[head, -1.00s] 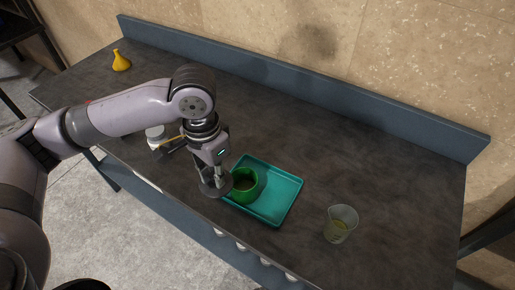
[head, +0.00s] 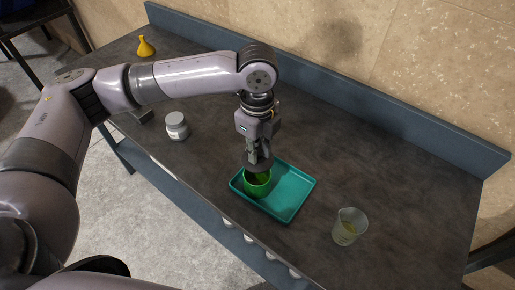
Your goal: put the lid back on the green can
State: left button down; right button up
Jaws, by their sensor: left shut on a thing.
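The green can (head: 257,186) stands upright on the left part of the teal tray (head: 299,200), and its mouth is partly covered from view. My left gripper (head: 257,161) points down from above and is shut on a dark grey round lid (head: 249,165). The lid is above the can's far rim and overlaps it in the picture. I cannot tell whether the lid touches the can. My right gripper is not in view.
A clear beaker (head: 348,227) with yellowish liquid stands right of the tray. A grey-white jar (head: 177,126) stands to the left, and a yellow funnel-shaped thing (head: 145,46) at the far left. A blue-grey back rail (head: 330,91) borders the bench. The right side is largely clear.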

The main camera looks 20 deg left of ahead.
aim_at(257, 164)
pick_arm(q)
jog(key=shift+f+b, duration=0.75)
jog(key=shift+f, duration=0.05)
notch_tip(257, 164, down, 2)
jog(key=b, duration=0.3)
jog(key=shift+f, duration=1.1)
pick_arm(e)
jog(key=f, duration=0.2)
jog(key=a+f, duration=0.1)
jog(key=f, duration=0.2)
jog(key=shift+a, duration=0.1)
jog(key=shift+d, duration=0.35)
pick_arm(q)
jog(key=shift+p, duration=0.55)
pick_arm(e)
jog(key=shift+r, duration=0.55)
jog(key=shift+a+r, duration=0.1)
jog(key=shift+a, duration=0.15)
pick_arm(q)
jog(key=shift+p, duration=0.6)
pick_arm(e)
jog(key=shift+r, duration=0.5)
